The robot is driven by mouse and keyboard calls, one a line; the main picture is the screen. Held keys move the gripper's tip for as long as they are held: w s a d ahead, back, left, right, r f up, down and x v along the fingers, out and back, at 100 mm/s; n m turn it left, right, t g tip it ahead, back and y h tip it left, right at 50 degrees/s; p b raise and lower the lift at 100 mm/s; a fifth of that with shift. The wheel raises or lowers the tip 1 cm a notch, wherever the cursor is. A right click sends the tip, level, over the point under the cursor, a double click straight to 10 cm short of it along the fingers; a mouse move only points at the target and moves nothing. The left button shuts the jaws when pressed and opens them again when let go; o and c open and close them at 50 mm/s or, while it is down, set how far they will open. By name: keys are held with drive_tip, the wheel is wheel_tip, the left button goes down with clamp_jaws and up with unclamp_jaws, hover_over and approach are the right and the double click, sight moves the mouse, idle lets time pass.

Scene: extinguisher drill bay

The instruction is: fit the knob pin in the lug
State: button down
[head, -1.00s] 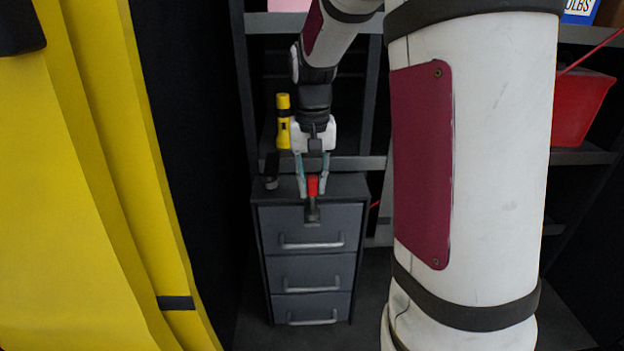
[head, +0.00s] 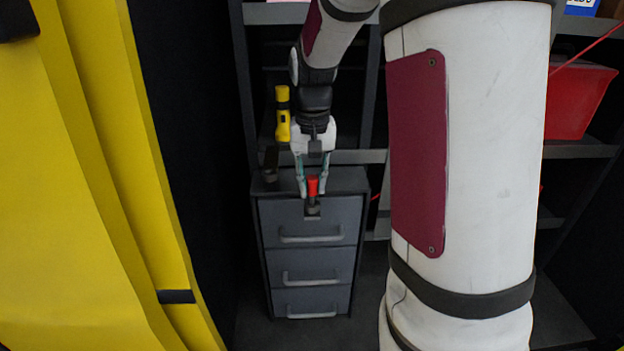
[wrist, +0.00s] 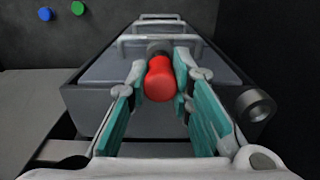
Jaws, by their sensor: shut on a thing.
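The knob pin (head: 313,185) shows its red grip, upright above the front edge of a grey drawer cabinet. My gripper (head: 312,193) points down with its teal-padded fingers shut on the knob. In the wrist view the red knob (wrist: 160,80) sits between the fingers. The lug (head: 312,209) is a small dark bracket at the cabinet's front top edge, directly under the knob. A grey round part (wrist: 158,47) shows just beyond the knob in the wrist view. The pin's lower end is hidden, so I cannot tell whether it is inside the lug.
The drawer cabinet (head: 308,266) has three handled drawers. A dark cylindrical part (head: 270,165) stands at its top left; its hollow end shows in the wrist view (wrist: 256,105). A yellow flashlight (head: 283,115) stands on the shelf behind. A red bin (head: 578,100) is at right.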

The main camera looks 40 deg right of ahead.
drive_tip(key=shift+f, duration=1.35)
idle(0.3)
drive_tip(key=c, duration=1.3)
unclamp_jaws()
drive_tip(key=shift+c, duration=0.2)
wheel_tip(320, 180, up, 12)
drive_tip(key=s+a+r+n+t+b, duration=0.1)
drive_tip(key=s+a+n+t, duration=0.4)
drive_tip(key=s+a, duration=1)
drive_tip(key=shift+s+a+n+t, duration=0.35)
drive_tip(key=shift+a+n, duration=0.25)
drive_tip(key=shift+n, duration=0.3)
